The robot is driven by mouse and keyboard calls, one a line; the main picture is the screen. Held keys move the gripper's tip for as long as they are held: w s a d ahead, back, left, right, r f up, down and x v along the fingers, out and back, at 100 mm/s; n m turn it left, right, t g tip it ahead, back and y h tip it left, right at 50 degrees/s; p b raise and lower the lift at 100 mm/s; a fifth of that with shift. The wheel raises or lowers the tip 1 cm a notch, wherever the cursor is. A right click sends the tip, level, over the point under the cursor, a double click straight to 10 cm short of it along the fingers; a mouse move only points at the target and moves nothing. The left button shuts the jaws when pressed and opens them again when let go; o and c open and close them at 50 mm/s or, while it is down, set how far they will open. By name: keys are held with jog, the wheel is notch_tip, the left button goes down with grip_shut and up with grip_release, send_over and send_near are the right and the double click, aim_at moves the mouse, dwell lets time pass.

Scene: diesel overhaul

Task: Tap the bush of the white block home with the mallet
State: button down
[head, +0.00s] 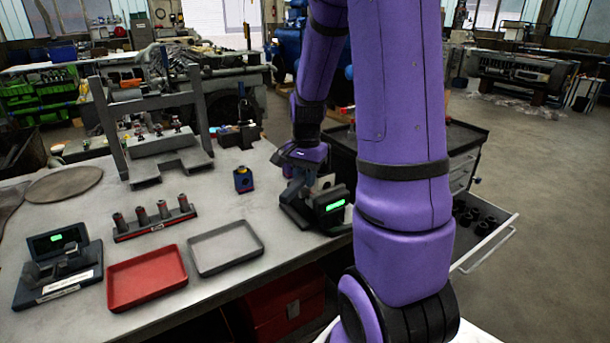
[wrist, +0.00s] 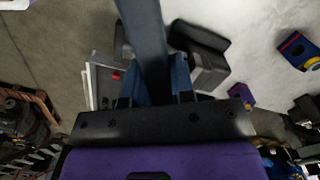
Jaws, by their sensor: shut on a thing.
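My gripper (head: 303,178) is low over the right end of the bench, at a dark stand with a green-lit display (head: 328,204). In the wrist view my gripper (wrist: 160,92) is shut on a long blue-grey bar (wrist: 146,40). Its far end runs out of the picture, so I cannot tell surely whether it is the mallet's handle. A small pale piece (head: 323,183) shows beside my gripper at the stand; I cannot tell whether it is the white block. No bush can be made out there. My arm and gripper hide part of the stand.
A blue block with a yellow top (head: 243,179) stands left of the stand. A red tray (head: 147,290), a grey tray (head: 225,262), a rack of several cylinders (head: 155,231) and another display stand (head: 58,270) lie further left. An open drawer (head: 503,233) juts out at right.

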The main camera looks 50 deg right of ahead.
notch_tip(320, 180, up, 6)
jog(key=shift+r, duration=0.25)
dwell(0.4)
